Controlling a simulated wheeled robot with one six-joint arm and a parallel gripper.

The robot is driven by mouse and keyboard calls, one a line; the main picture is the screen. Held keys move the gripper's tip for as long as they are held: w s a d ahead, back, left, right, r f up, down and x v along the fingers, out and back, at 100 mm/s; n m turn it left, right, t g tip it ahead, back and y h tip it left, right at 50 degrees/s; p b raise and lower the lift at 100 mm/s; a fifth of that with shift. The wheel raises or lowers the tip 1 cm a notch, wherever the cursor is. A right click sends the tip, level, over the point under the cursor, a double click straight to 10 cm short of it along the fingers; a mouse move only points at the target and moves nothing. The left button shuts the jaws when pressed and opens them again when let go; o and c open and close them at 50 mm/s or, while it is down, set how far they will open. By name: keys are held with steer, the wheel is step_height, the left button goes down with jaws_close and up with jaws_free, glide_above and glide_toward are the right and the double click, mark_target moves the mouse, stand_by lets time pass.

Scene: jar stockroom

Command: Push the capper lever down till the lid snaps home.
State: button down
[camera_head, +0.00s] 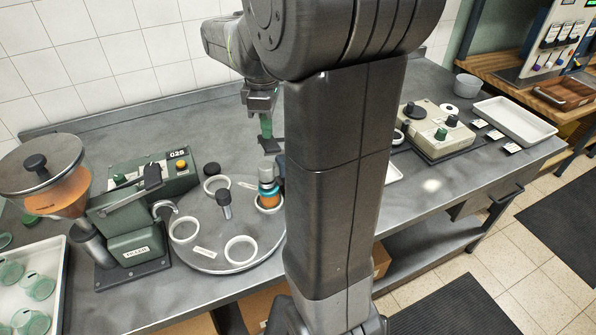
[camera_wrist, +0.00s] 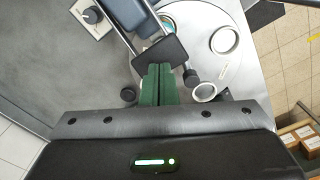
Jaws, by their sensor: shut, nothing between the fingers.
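My gripper (camera_head: 267,137) is shut and empty, its green fingers pointing down over the bench. The capper lever's dark pad (camera_head: 270,145) is just below the fingertips; in the wrist view the pad (camera_wrist: 161,52) lies right at the tips (camera_wrist: 158,68), joined to two bars. I cannot tell whether they touch. The lever looks raised. The blue-grey capper body (camera_wrist: 118,15) shows at the top of the wrist view; my arm hides most of it in the head view. A jar (camera_head: 268,189) with teal and orange bands sits in a turntable ring by the capper. Its lid's seating is unclear.
The round turntable (camera_head: 205,257) has empty white rings and a dark centre knob (camera_head: 224,198). A green filler machine (camera_head: 135,245) with an orange-filled hopper stands left, beside a tray of jars. A beige box with knobs (camera_head: 432,130) and a white tray (camera_head: 515,120) stand right.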

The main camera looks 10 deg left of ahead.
steer(key=shift+r, duration=0.1)
step_height(320, 180, up, 5)
steer(key=p, duration=0.4)
steer(key=shift+p, duration=0.3)
steer(key=shift+f, duration=0.25)
step_height(320, 180, down, 6)
steer(key=b, duration=0.6)
stand_by(0.3)
